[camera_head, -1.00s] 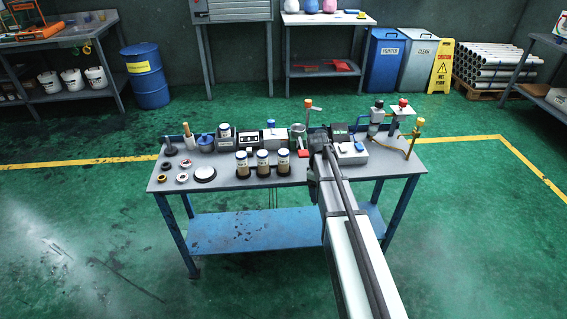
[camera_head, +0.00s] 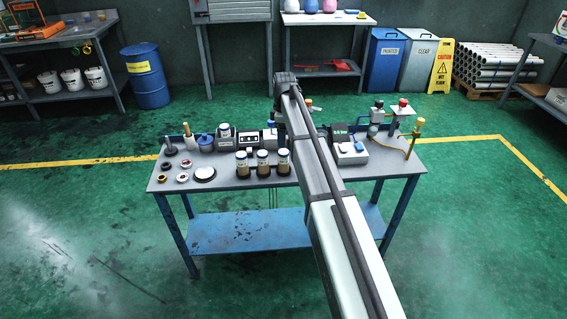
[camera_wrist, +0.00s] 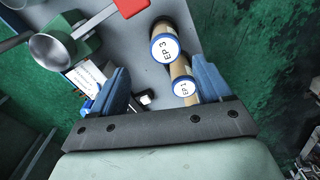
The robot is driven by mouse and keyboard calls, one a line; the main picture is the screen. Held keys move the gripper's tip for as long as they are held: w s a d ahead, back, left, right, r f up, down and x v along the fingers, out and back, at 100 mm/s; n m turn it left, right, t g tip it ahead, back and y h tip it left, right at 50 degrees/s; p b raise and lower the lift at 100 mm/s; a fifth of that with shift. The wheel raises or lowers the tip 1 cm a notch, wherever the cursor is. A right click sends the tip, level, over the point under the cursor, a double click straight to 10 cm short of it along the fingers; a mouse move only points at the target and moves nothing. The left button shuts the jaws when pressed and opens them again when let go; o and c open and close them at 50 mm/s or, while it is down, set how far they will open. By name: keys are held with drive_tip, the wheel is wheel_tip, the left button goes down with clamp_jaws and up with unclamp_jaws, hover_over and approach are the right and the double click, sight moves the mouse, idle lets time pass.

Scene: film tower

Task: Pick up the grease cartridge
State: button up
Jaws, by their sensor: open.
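In the wrist view, two show from above: one marked EP 3 (camera_wrist: 165,48) and one marked EP 1 (camera_wrist: 184,86), partly hidden by the right finger. My gripper (camera_wrist: 158,70) is open and above the table, its blue fingers apart, with nothing held. In the head view my arm hides most of it.
The workbench (camera_head: 225,180) is crowded along its back. A metal ladle-like pan (camera_wrist: 50,47) and a red piece (camera_wrist: 132,7) lie left in the wrist view.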

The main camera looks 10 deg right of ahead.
sight(284, 158)
wheel_tip(284, 158, down, 6)
drive_tip(key=shift+r, duration=0.25)
drive_tip(key=shift+s+f, duration=0.2)
drive_tip(key=shift+f, duration=1.1)
drive_tip(key=shift+s+f, duration=0.2)
drive_tip(key=shift+f, duration=1.1)
drive_tip(key=c, duration=1.2)
